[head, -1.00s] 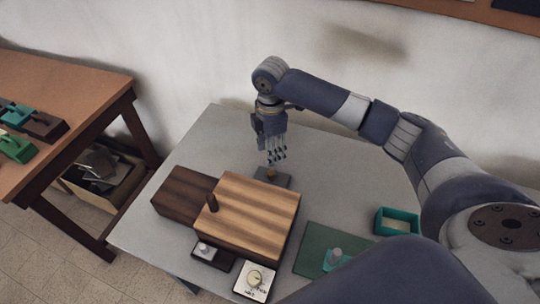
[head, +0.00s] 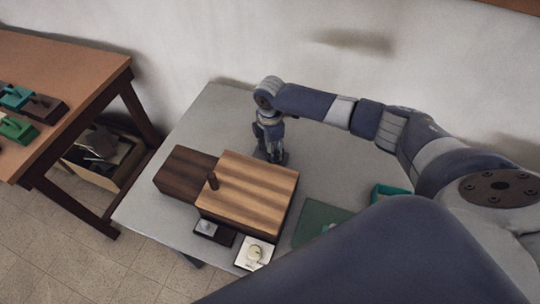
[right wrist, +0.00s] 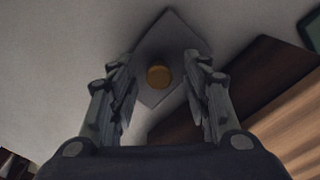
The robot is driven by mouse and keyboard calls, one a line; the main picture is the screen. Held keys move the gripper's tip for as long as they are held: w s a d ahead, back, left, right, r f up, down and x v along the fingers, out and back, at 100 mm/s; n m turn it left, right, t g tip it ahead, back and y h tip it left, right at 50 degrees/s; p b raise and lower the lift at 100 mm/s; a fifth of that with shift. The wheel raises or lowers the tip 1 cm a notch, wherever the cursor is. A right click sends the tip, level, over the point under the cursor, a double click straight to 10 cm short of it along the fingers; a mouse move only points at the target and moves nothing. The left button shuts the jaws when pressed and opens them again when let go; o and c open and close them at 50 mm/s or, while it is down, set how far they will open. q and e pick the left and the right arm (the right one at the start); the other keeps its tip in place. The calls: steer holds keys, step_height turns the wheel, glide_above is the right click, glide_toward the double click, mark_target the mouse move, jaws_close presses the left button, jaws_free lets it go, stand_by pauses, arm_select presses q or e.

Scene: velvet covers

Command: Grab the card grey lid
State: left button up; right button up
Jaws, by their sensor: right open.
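The card grey lid (right wrist: 174,52) is a flat grey square with a round orange-brown knob (right wrist: 157,76), seen in the right wrist view. It lies on the grey table behind the striped wooden box. My right gripper (right wrist: 160,88) is open, its two fingers on either side of the knob in that view; I cannot tell whether they touch it. In the head view my right gripper (head: 271,156) is low over the lid's place and hides most of the lid. My left gripper is not in view.
A striped wooden box (head: 245,190) with a dark brown part (head: 183,172) stands close in front of the gripper. A green mat (head: 318,219) and a teal box (head: 385,192) lie to the right. The table's back left (head: 215,115) is clear.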

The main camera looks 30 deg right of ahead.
jaws_close()
stand_by(0.3)
